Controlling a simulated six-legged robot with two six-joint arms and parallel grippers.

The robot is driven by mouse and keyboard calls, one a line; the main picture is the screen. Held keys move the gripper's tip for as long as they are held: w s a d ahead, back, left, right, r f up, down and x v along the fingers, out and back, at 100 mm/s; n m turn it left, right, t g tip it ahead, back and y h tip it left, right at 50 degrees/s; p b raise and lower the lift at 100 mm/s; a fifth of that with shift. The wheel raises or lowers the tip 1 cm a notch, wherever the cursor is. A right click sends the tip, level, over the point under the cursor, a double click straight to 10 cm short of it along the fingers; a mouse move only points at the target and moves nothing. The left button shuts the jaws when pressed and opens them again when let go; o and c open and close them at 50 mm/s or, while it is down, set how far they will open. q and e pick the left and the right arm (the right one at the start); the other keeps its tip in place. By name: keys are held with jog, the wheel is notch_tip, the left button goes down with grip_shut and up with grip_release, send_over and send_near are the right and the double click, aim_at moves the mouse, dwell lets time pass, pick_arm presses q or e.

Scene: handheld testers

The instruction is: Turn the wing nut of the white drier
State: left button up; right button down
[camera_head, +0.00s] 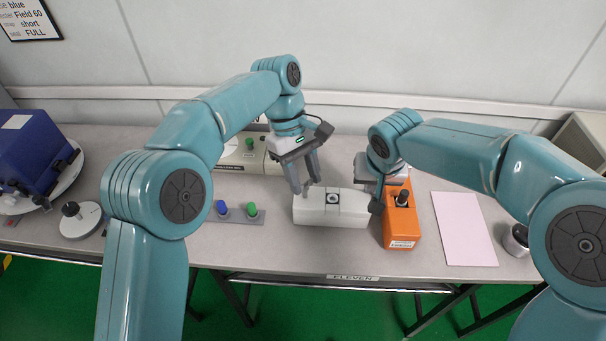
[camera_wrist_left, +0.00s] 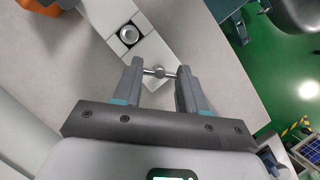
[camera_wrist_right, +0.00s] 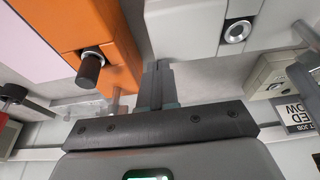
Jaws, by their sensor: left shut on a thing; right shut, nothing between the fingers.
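The white drier (camera_head: 345,216) is a long white box lying on the table, with a round dark-ringed dial (camera_head: 333,198) on its top. A small metal wing nut (camera_wrist_left: 160,72) sticks out at its left end and shows in the left wrist view. My left gripper (camera_head: 303,188) is at that end, shut on the wing nut, with one finger on each side of it. My right gripper (camera_head: 377,205) is shut and empty at the drier's right end, beside the orange tester. I cannot tell whether it touches the drier.
The orange tester (camera_head: 402,232) with a black knob stands just right of the drier. A pink sheet (camera_head: 465,229) lies further right. A strip with blue and green knobs (camera_head: 236,215) is at the left. A beige device (camera_head: 244,158) stands behind. The table's front edge is clear.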

aim_at(309, 185)
pick_arm(q)
jog(key=m+y, duration=0.1)
jog(key=m, duration=0.2)
jog(key=m+y, duration=0.1)
jog(key=m, duration=0.2)
jog(key=shift+w+d+m+g, duration=0.1)
jog(key=shift+d+m+g, duration=0.1)
jog(key=shift+m+g, duration=0.15)
jog(key=m+y, duration=0.1)
jog(key=m, duration=0.2)
jog(key=m+y, duration=0.1)
jog(key=m, duration=0.2)
jog(key=shift+d+y, duration=0.15)
jog(key=shift+y, duration=0.25)
jog(key=m+t+y, duration=0.1)
jog(key=m, duration=0.2)
jog(key=m+t, duration=0.1)
jog(key=m, duration=0.2)
jog(key=shift+d+m+y, duration=0.15)
jog(key=shift+m+y, duration=0.1)
jog(key=shift+y, duration=0.15)
jog(key=m, duration=0.1)
jog(key=m+t, duration=0.1)
jog(key=m, duration=0.3)
jog(key=shift+s+t+y, duration=0.25)
jog(key=shift+t+y, duration=0.1)
jog(key=shift+y, duration=0.05)
jog(key=shift+d+m, duration=0.1)
jog(key=shift+m, duration=0.3)
jog(key=o, duration=1.1)
